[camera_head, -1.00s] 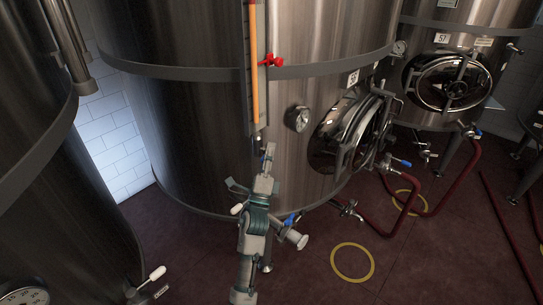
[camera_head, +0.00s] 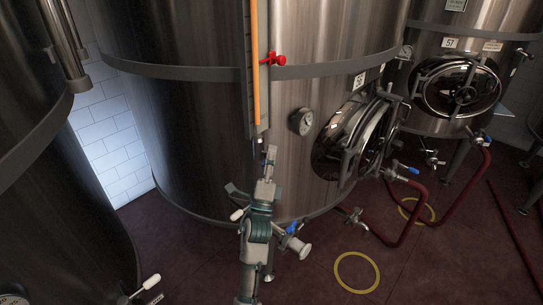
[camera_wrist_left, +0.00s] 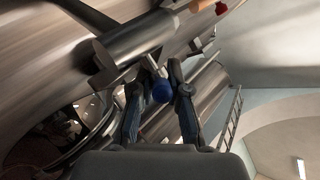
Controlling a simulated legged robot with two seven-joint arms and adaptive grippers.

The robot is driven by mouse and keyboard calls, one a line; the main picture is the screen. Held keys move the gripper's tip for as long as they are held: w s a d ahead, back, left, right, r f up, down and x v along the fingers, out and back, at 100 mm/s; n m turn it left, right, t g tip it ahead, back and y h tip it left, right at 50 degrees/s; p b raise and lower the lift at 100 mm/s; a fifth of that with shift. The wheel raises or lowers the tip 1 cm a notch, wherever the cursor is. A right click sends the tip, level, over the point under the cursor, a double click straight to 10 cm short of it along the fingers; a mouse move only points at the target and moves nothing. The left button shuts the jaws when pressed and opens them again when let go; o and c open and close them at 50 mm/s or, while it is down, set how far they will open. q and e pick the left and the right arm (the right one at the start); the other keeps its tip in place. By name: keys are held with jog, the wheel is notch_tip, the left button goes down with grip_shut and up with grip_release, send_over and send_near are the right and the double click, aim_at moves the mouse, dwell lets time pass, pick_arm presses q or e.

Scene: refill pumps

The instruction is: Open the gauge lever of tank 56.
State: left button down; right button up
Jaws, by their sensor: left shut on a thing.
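Tank 56 (camera_head: 200,130) is the large steel tank in the middle of the head view, with its number label (camera_head: 359,81) at the right. Its upright gauge (camera_head: 257,80) shows an orange column. My left gripper (camera_head: 270,150) is just below the gauge's lower end, fingers pointing up. In the left wrist view my left gripper (camera_wrist_left: 160,85) has its two fingers on either side of a blue rounded lever end (camera_wrist_left: 162,91) and is shut on it. The rest of the lever is mostly hidden by the gripper. My right gripper is not in view.
A red tap (camera_head: 271,59) sticks out beside the gauge. Lower blue-handled valves (camera_head: 398,170) and red hoses (camera_head: 425,210) are near the floor. Another tank (camera_head: 60,220) stands close at left.

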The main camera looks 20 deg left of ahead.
pick_arm(q)
jog(key=c, duration=1.4)
grip_release()
jog(key=shift+w+f, duration=0.1)
jog(key=shift+f, duration=0.15)
jog(key=shift+r, duration=0.15)
jog(key=v, duration=1.2)
